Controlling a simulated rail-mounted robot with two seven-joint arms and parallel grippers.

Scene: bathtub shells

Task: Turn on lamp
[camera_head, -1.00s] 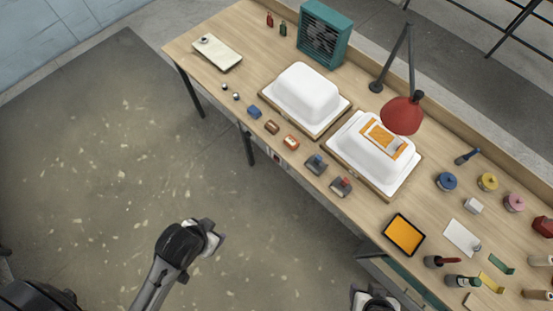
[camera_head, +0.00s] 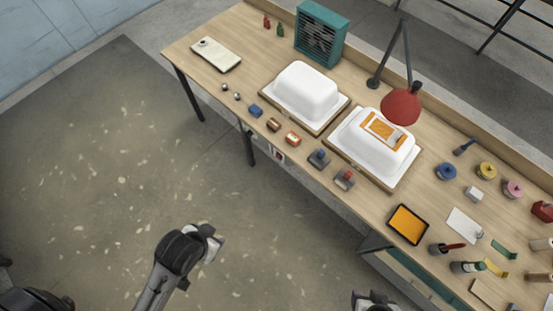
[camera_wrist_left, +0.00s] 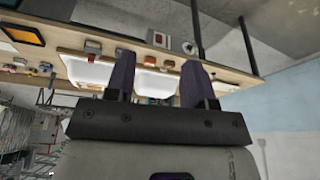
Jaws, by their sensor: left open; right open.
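A desk lamp with a red shade (camera_head: 401,106) and a dark jointed arm stands at the table's back edge, its round base (camera_head: 374,83) behind the white shells. No glow shows from the shade. My right gripper (camera_head: 372,303) shows only partly at the bottom edge, well short of the table. My left arm (camera_head: 185,250) is over the floor. My left gripper (camera_wrist_left: 160,75) is open and empty in the left wrist view.
Several small blocks line the front edge. An orange tray (camera_head: 408,225), tape rolls and tools fill the right end. A teal fan (camera_head: 321,34) stands at the back.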

